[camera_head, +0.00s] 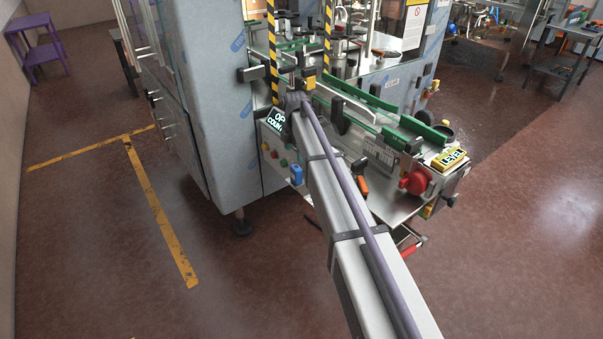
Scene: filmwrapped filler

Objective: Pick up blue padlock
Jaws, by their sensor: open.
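The blue padlock (296,174) is small and hangs or sits on the front side of the machine, below a dark display panel (275,121) and just left of my long grey arm. Its shackle is too small to make out. My arm runs from the bottom right up to the machine, and its far end is beside the display panel, above the padlock in the picture. My gripper and its fingers cannot be made out; the arm hides that area. Nothing is seen touching the padlock.
The machine has a metal work plate (388,207), green conveyor guides (408,124), a red knob (416,182) and an orange-and-black tool (362,180) right of my arm. Yellow-and-black posts (272,50) rise at the back. The floor (110,270) at left is clear, with yellow lines.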

